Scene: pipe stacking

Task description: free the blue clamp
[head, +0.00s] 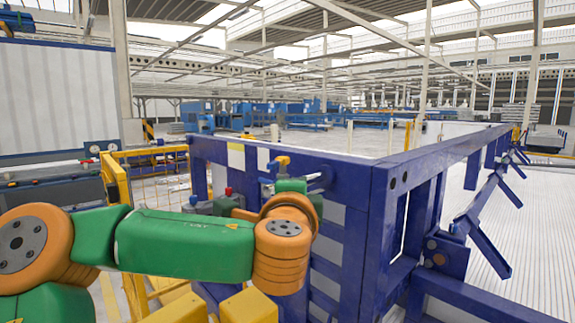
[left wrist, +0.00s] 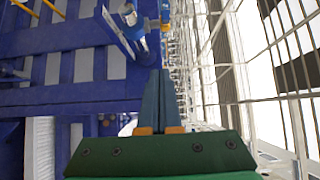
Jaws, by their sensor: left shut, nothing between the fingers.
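The blue clamp (left wrist: 133,22) shows at the top of the left wrist view, with blue and pale metal parts against the blue frame. In the head view, a small blue and metal part that looks like it (head: 322,180) sits at the frame's corner, partly hidden by my left wrist. My left gripper (left wrist: 160,74) has its two grey-blue fingers together, with nothing between them. The clamp lies beyond the fingertips, up and to the left, and looks apart from them. In the head view my wrist hides most of the gripper. My right gripper is not in view.
The large blue steel frame (head: 376,168) stands in front of my left arm, its long top rail running back to the right. A yellow rail (head: 118,185) is at left. A pale ribbed surface (head: 535,235) lies to the right. Small red-capped and dark-capped devices sit behind my forearm.

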